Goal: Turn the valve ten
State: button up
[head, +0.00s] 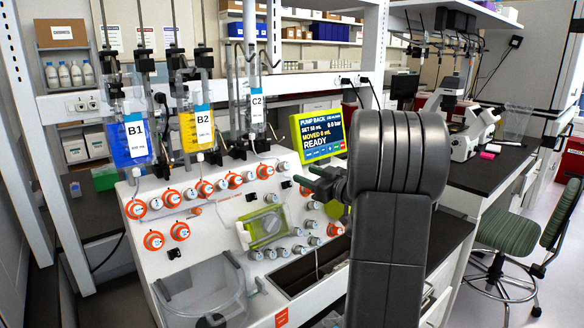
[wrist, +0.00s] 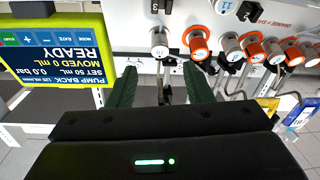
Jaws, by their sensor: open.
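The valves sit in a row on the white sloping panel, orange-collared knobs alternating with plain grey-white ones.
A yellow-framed pump screen (head: 322,135) reading READY stands behind the row. Bags B1 (head: 130,140) and B2 (head: 197,130) hang behind the panel. A green-framed pump (head: 265,225), smaller knobs and a clear basin (head: 205,288) lie lower on the panel.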

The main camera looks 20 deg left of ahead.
aim_at(288, 167)
jog(key=p+x, duration=0.1)
jog(key=x, duration=0.6)
jog(key=shift+w+a, duration=0.15)
jog(key=shift+a, duration=0.05)
jog(key=c, duration=1)
